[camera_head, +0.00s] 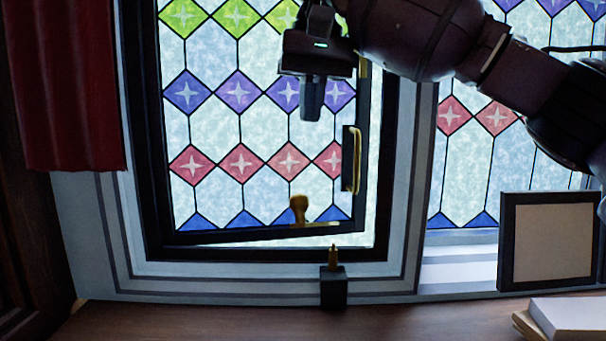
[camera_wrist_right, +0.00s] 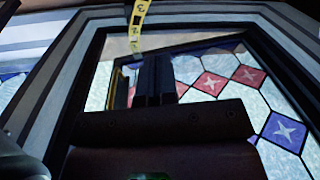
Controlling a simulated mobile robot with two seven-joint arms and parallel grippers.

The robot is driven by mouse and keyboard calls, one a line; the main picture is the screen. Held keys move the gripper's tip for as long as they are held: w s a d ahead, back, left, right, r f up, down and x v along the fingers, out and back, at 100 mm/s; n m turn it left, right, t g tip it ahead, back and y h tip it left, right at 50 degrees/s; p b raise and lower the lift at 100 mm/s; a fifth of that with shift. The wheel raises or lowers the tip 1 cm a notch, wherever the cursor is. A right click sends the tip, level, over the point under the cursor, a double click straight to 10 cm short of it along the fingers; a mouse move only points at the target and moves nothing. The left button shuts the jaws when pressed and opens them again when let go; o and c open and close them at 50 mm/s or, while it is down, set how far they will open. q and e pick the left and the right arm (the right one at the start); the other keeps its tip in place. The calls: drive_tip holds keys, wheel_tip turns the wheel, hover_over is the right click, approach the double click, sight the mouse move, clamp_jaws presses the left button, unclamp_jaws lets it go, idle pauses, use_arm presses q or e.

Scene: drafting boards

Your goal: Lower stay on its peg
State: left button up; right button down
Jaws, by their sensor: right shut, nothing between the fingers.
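The hinged window casement (camera_head: 362,205) stands slightly ajar in its dark frame. A brass stay with a rounded knob (camera_head: 299,208) shows at its lower edge. A yellow strip with dark marks, which looks like the stay (camera_wrist_right: 139,22), runs to the top of the right wrist view. An upright brass peg (camera_head: 333,255) stands on a small black block on the sill, below and right of the knob. The stay looks apart from the peg. My right gripper (camera_head: 311,112) is shut and empty, pointing down above the knob; its fingers show in the wrist view (camera_wrist_right: 155,75). My left gripper is out of view.
A brass pull handle (camera_head: 352,160) is on the casement's right edge. A dark-framed panel (camera_head: 548,242) and a white-topped stack (camera_head: 570,318) are at the lower right. A red curtain (camera_head: 65,90) hangs at left.

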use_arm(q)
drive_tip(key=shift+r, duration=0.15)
use_arm(e)
wheel_tip(320, 180, down, 9)
drive_tip(key=s+a, duration=0.1)
drive_tip(key=s, duration=0.1)
drive_tip(key=shift+s+r, duration=0.15)
drive_tip(key=shift+s, duration=0.2)
